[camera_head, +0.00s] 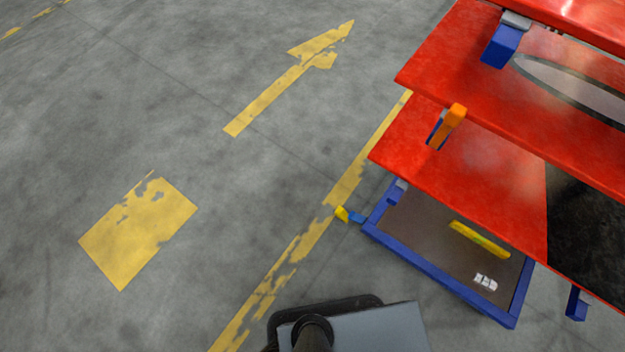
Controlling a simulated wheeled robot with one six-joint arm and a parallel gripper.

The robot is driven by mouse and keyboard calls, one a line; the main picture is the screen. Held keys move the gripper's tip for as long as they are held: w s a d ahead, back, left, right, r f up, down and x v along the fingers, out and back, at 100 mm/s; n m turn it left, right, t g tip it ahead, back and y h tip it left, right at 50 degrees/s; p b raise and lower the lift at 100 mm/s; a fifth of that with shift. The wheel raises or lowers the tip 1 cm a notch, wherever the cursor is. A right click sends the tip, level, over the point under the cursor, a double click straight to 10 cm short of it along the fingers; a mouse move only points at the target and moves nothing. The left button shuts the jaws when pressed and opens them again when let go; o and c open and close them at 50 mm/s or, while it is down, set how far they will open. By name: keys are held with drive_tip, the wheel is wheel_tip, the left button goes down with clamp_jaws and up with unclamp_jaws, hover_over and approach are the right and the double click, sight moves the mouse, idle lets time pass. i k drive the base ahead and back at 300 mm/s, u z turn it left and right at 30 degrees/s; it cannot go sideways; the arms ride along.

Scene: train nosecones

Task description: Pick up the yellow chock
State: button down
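A long narrow yellow bar (480,240), the likely yellow chock, lies flat on the brown lower deck of a blue-framed cart (440,282). It lies under the edge of the red panels, and its whole top seems to show. My gripper is not visible in the head view. A dark round part and a grey box at the bottom edge look like my own body.
White items (485,282) lie on the deck near the bar. Large red panels (450,150) overhang the cart. A small yellow piece (341,213) sticks out at the cart's left corner. Open grey floor (200,90) with yellow markings lies to the left.

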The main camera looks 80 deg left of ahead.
sight(341, 212)
drive_tip(key=u, duration=2.45)
drive_tip(key=k, duration=0.6)
drive_tip(key=u, duration=0.8)
drive_tip(key=i, duration=0.7)
drive_tip(key=u, duration=0.7)
drive_tip(key=i, duration=1.7)
drive_tip(key=z, duration=1.4)
drive_tip(key=i, duration=0.45)
drive_tip(key=z, duration=0.45)
